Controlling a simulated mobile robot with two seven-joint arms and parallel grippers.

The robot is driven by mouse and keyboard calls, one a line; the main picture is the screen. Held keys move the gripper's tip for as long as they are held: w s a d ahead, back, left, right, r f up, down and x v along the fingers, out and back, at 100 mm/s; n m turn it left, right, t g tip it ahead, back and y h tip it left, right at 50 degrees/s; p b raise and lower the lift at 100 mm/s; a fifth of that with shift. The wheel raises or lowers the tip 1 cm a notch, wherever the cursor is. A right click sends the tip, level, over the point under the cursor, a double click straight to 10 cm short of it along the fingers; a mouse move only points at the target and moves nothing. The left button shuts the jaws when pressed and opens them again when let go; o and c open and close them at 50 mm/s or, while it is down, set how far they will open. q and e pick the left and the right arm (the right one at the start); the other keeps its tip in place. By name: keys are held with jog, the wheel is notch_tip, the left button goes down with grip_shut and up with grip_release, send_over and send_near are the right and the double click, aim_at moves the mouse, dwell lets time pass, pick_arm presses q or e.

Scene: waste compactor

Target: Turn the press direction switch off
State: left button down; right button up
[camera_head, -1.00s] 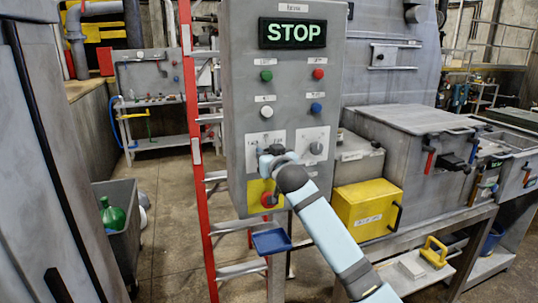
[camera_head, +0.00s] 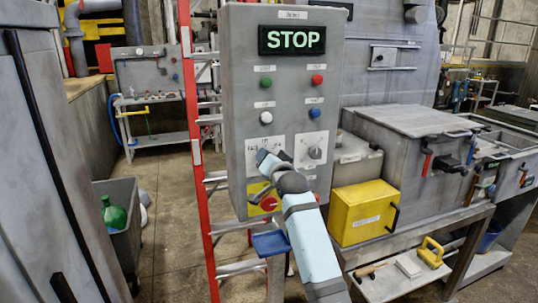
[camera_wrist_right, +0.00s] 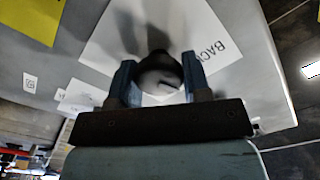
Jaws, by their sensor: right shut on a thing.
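The grey control panel (camera_head: 237,75) stands upright in the middle of the head view, its display (camera_head: 292,39) reading STOP. My right gripper (camera_head: 266,157) is at the lower left white switch plate (camera_head: 254,142) and hides its switch in the head view. In the right wrist view, the blue fingers of this gripper (camera_wrist_right: 157,82) are shut on a dark round switch knob (camera_wrist_right: 160,68). The white plate (camera_wrist_right: 198,32) behind it bears lettering beginning "BAC". The exact pointing of the knob is hard to tell. My left gripper is not in view.
A second dial (camera_head: 315,152) is just right of the gripper. A red button on a yellow plate (camera_head: 268,203) lies below it. Coloured buttons sit above. A red ladder (camera_head: 196,150) stands to the left, and a yellow box (camera_head: 362,210) is on the bench at right.

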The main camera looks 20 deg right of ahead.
jog(key=shift+m+p, duration=0.6)
jog(key=shift+m, duration=0.5)
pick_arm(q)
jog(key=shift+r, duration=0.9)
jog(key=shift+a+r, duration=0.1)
pick_arm(e)
jog(key=shift+m, duration=0.3)
jog(key=o, duration=0.9)
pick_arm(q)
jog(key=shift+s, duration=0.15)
pick_arm(e)
jog(key=shift+s, duration=0.15)
